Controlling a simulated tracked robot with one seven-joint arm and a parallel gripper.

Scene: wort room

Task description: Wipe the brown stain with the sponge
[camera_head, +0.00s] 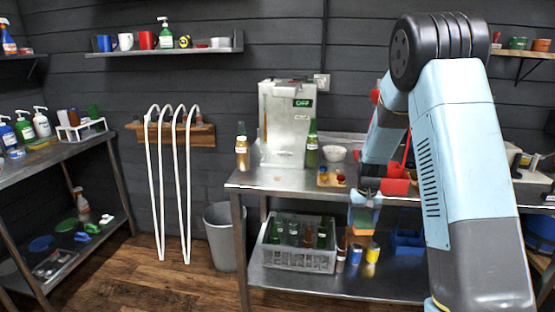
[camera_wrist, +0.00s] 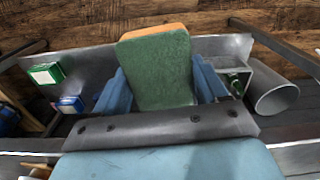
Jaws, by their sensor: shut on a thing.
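My gripper (camera_head: 365,203) hangs in front of the steel table's front edge in the head view, pointing down. In the wrist view its two blue fingers (camera_wrist: 161,84) are shut on the sponge (camera_wrist: 154,68), which is green on its broad face with an orange layer along the far edge. In the head view the sponge (camera_head: 362,218) shows below the fingers, partly covered by them.
The steel table (camera_head: 247,181) bears a grey machine (camera_head: 286,125), bottles, a white bowl (camera_head: 334,153) and a wooden tray. A grey crate of bottles (camera_head: 297,260) stands on its lower shelf. A grey bin (camera_head: 221,237) stands left of the table.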

